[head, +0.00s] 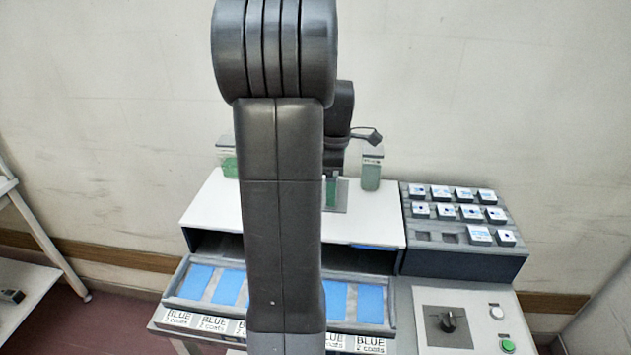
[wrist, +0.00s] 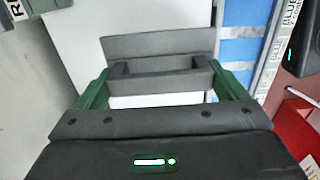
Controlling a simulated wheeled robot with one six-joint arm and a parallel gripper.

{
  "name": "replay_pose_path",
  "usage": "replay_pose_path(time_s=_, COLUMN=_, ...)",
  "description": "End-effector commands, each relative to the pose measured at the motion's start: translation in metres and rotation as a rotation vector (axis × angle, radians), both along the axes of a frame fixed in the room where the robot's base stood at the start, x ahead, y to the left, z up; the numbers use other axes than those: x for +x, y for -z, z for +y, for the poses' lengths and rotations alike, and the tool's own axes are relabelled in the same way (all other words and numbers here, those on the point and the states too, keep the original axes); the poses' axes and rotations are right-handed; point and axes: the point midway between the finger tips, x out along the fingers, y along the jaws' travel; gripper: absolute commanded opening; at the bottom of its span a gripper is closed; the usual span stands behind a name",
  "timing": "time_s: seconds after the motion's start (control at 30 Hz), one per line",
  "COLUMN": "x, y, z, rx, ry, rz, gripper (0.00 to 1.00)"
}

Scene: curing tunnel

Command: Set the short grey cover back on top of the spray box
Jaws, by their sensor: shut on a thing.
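My gripper (wrist: 160,82) is shut on the short grey cover (wrist: 160,45), with its green fingers at the two ends of the cover's raised grip. The cover is a flat dark grey plate, seen in the wrist view over a white surface. In the head view a small part of the cover (head: 342,194) shows beside my arm, over the white top of a box-like housing (head: 375,219). Whether it touches that top I cannot tell. My arm hides much of the middle. No label marks the spray box, so I cannot tell for sure which part it is.
A tray (head: 391,311) with blue panels and "BLUE 2 coats" labels sits at the housing's open front. Green-filled clear containers (head: 371,170) stand at its back. A dark rack (head: 455,262) of small blocks and a knob panel (head: 430,298) are at right.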

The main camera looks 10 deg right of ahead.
Motion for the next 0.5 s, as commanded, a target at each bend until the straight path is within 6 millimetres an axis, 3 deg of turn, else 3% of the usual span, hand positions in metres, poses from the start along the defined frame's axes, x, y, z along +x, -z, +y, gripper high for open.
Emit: replay_pose_path(time_s=0.5, x=0.000, y=0.034, z=-0.001, rx=0.000, ry=0.000, rz=0.001, gripper=0.64)
